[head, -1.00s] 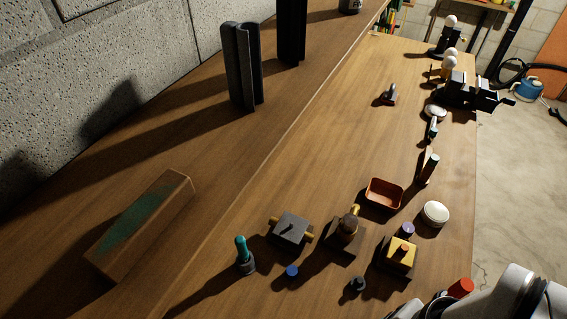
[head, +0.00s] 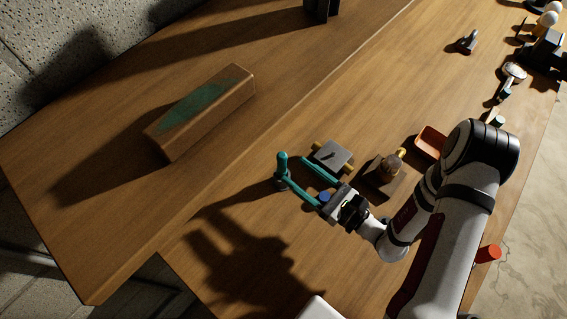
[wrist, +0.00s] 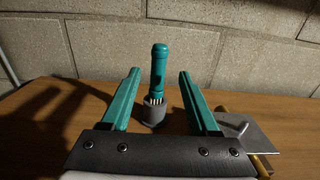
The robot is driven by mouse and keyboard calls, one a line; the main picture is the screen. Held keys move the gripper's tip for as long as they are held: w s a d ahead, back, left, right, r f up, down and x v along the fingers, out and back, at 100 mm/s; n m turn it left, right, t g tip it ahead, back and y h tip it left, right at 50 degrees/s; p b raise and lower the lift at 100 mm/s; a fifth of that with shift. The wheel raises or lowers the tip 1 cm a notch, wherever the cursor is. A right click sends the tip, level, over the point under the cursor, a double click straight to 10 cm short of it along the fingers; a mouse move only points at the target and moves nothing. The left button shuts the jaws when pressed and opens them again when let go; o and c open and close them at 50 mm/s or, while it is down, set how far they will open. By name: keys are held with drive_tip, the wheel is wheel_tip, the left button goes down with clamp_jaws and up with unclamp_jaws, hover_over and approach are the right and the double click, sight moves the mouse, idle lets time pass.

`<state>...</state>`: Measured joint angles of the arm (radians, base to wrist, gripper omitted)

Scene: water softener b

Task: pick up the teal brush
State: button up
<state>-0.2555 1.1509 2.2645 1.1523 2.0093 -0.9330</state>
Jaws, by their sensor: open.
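The teal brush (head: 282,162) stands upright in a small dark round holder (head: 281,178) on the wooden table. In the wrist view the teal brush (wrist: 159,68) shows its rounded handle on top and pale bristles at the grey holder (wrist: 154,113). My gripper (head: 291,168) has two long teal fingers, spread apart and empty. In the wrist view the brush appears centred between the fingers, near or just beyond their tips. I see a gap on both sides and no contact. The exact depth between fingertips and brush is hard to tell.
A grey block with brass ends (head: 332,155) lies close to the right finger. A brown wooden block with a knob (head: 385,172) and a red tray (head: 431,142) are farther right. A long green-topped block (head: 203,112) lies left.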

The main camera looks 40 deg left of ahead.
drive_tip(key=a, duration=0.8)
drive_tip(key=shift+a, duration=0.3)
drive_tip(key=shift+s+f, duration=0.1)
clamp_jaws()
